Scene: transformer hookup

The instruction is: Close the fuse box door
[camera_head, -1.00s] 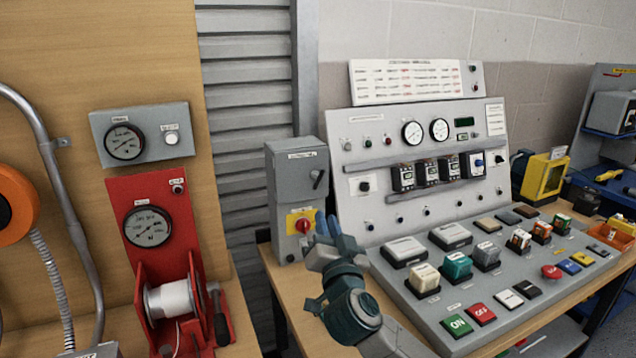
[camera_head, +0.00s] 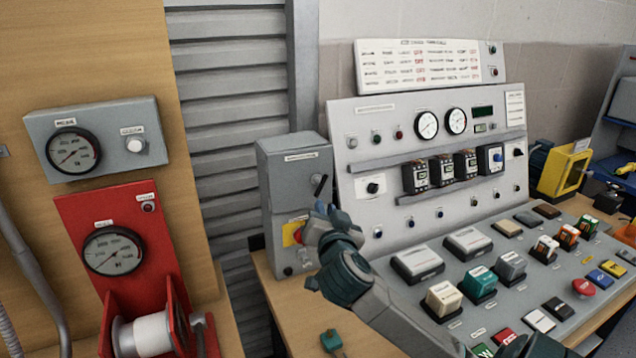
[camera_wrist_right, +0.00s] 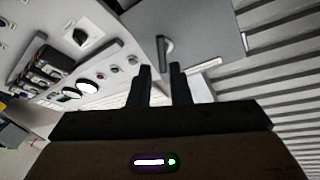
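A grey upright box (camera_head: 293,180), which I take to be the fuse box, stands on the bench left of the sloped control panel. Its front has a label too small to read, a black handle (camera_head: 320,186) and a red-and-yellow switch (camera_head: 297,232). The door looks flush with the box. My right gripper (camera_head: 322,212) is just below the handle in the head view and hides part of the lower front. The right wrist view shows its two dark fingers (camera_wrist_right: 161,70) a little apart and empty, with the box front (camera_wrist_right: 205,30) and handle (camera_wrist_right: 163,46) beyond. My left gripper is not in view.
The control panel (camera_head: 375,225) with gauges, switches and buttons fills the right side. A red stand with a gauge (camera_head: 150,235) and a white spool is at left. A small teal object (camera_head: 331,341) lies on the bench front. Shutter slats are behind the box.

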